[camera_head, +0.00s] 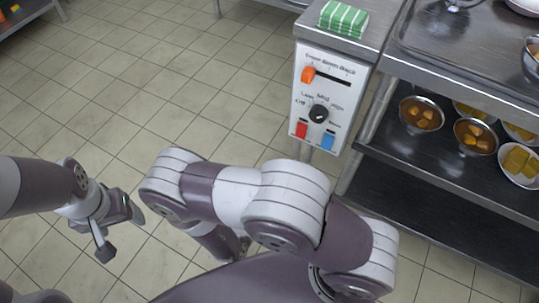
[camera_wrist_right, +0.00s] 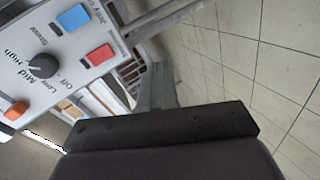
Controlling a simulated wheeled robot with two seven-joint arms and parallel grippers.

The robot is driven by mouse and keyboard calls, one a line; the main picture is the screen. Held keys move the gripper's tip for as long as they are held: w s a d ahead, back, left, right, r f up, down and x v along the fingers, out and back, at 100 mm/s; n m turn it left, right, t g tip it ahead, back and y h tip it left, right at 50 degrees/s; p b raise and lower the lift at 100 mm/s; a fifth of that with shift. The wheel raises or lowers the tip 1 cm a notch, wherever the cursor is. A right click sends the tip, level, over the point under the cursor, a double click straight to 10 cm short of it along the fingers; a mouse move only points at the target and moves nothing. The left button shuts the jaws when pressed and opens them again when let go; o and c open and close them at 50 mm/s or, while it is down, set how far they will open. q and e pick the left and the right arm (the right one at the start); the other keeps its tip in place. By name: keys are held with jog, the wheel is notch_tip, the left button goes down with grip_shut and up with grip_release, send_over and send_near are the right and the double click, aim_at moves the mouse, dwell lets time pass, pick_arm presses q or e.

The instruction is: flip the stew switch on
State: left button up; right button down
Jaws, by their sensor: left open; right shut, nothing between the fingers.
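A white control panel (camera_head: 324,97) is on the front of a steel counter. It has a red switch (camera_head: 302,130) at lower left, a blue switch (camera_head: 327,141) at lower right, a black knob (camera_head: 319,113) and an orange slider (camera_head: 308,75). The right wrist view shows the red switch (camera_wrist_right: 99,55) and blue switch (camera_wrist_right: 73,17) close up and turned; the small switch labels are too blurred to assign surely. My right gripper (camera_wrist_right: 158,88) is shut and empty, apart from the panel. My left gripper (camera_head: 120,232) is open and empty over the floor at left.
A green-striped cloth (camera_head: 343,18) lies on the counter above the panel. A steel shelf rack (camera_head: 450,180) with bowls of food (camera_head: 421,114) stands at right. My right arm covers the lower middle. The tiled floor (camera_head: 150,90) left of the panel is clear.

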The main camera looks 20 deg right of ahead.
pick_arm(q)
jog(key=shift+r, duration=0.4)
pick_arm(e)
notch_tip(320, 180, up, 6)
jog(key=d+n+t+h, duration=0.1)
jog(key=n+h, duration=0.1)
jog(key=h, duration=0.1)
jog(key=shift+w+r, duration=0.2)
jog(key=shift+w, duration=0.2)
jog(key=shift+d, duration=0.15)
jog(key=b, duration=0.6)
send_near(299, 136)
jog(key=x, duration=0.6)
jog(key=shift+s+d+f, duration=0.1)
jog(key=shift+f, duration=0.1)
jog(key=shift+w+d+r, duration=0.1)
jog(key=shift+w+d, duration=0.2)
pick_arm(q)
notch_tip(299, 136, down, 6)
jog(key=shift+r, duration=0.1)
